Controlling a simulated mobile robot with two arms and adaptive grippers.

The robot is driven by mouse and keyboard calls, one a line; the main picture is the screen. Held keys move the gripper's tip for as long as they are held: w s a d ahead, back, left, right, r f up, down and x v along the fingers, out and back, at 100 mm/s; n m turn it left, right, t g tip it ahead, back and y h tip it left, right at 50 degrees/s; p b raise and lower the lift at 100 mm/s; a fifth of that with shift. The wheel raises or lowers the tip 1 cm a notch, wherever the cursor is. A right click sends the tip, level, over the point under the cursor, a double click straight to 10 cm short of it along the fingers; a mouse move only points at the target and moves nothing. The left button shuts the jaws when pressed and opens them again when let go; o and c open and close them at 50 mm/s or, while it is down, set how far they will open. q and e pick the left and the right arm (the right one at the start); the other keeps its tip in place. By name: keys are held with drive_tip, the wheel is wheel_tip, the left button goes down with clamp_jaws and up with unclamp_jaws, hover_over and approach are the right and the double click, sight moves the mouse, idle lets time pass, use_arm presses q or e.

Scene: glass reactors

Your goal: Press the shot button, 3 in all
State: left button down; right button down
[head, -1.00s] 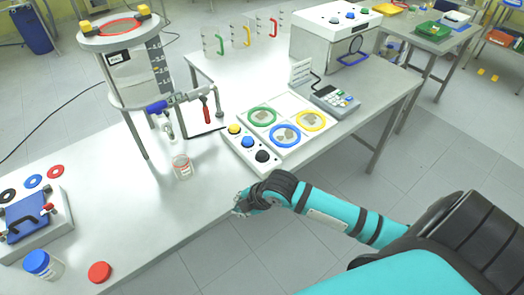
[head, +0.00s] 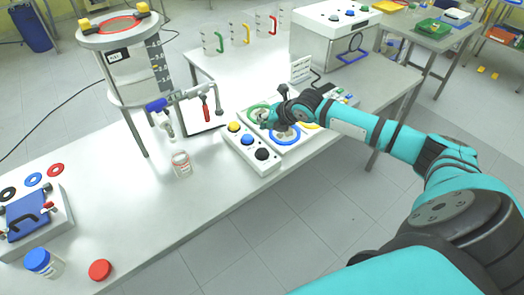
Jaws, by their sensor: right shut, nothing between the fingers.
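A white button box (head: 250,146) on the bench carries a yellow button (head: 234,127), a blue button (head: 247,140) and a black button (head: 262,154). I cannot read from its labels which one is the shot button. My right gripper (head: 266,122) is shut and empty. It is over the tray with coloured rings, just behind and to the right of the yellow and blue buttons, and appears apart from them. It covers part of the green ring (head: 255,111). My left gripper is out of view.
A blue ring (head: 285,135) lies beside the box. A glass cup (head: 181,163) and a reactor stand with a red-handled valve (head: 206,112) are to the left. A white machine (head: 322,48) with several buttons stands behind.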

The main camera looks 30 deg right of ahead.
drive_tip(key=shift+f, duration=0.1)
drive_tip(key=b, duration=0.7)
hover_over(264, 150)
wheel_tip(264, 150, down, 7)
drive_tip(key=shift+r, duration=0.1)
drive_tip(key=shift+w+f, duration=0.1)
drive_tip(key=shift+f, duration=0.8)
drive_tip(key=shift+f+b, duration=0.3)
drive_tip(key=shift+f, duration=0.1)
drive_tip(key=shift+f, duration=0.5)
idle(0.7)
idle(0.4)
drive_tip(key=shift+r+p, duration=0.6)
drive_tip(key=shift+r, duration=0.3)
